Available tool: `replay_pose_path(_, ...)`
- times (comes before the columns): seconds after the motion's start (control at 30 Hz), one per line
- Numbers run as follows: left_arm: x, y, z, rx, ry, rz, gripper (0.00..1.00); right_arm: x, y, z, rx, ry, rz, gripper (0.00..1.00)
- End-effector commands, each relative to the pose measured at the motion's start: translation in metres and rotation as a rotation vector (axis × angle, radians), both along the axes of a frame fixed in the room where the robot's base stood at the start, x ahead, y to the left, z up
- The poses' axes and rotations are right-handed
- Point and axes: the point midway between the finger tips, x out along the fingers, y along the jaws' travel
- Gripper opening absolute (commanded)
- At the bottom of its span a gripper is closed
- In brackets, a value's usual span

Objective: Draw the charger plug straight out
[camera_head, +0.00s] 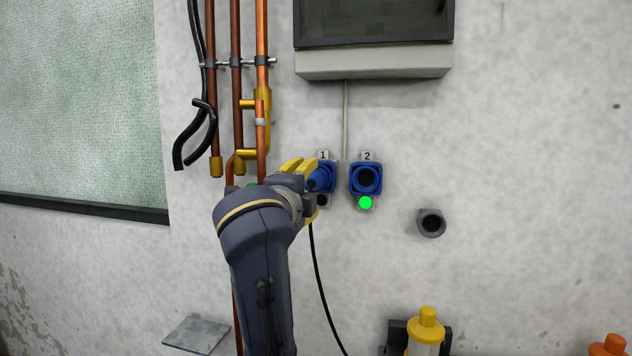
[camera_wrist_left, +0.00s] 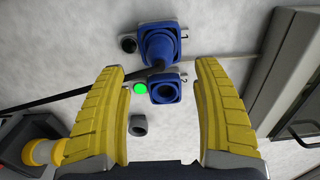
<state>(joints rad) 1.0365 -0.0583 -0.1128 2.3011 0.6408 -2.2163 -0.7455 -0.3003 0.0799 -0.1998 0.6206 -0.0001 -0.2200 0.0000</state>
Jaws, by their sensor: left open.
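The blue charger plug (camera_head: 320,181) sits in the blue socket marked 1 on the wall, partly hidden by my gripper. In the left wrist view the plug (camera_wrist_left: 158,48) is a blue cone in its square socket, with a black cable running off to the left. My left gripper (camera_head: 311,190) is at the plug in the head view. In the left wrist view its yellow fingers (camera_wrist_left: 158,72) are spread apart, one on each side of the plug, with visible gaps. Socket 2 (camera_head: 366,179) is empty, with a green lamp (camera_head: 365,203) below it. My right gripper is out of view.
Copper pipes (camera_head: 236,90) and black hoses run down the wall left of the sockets. A grey box (camera_head: 373,62) hangs above. A grey round holder (camera_head: 431,222) is on the wall to the right. A yellow-capped container (camera_head: 427,330) stands at the bottom.

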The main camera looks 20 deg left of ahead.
Motion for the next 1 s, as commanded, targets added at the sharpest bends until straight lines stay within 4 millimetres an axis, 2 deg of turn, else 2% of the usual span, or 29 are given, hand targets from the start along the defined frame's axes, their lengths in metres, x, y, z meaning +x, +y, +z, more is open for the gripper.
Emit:
replay_pose_path(0.17, 0.007, 0.001, 0.0, 0.001, 0.002, 0.001, 0.67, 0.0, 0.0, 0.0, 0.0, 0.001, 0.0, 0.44)
replay_pose_path(0.7, 0.066, 0.003, -0.001, 0.002, 0.003, 0.002, 0.67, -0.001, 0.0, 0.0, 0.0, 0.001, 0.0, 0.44)
replay_pose_path(1.0, 0.086, 0.003, 0.0, 0.0, 0.001, 0.001, 0.67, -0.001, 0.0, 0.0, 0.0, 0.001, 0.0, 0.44)
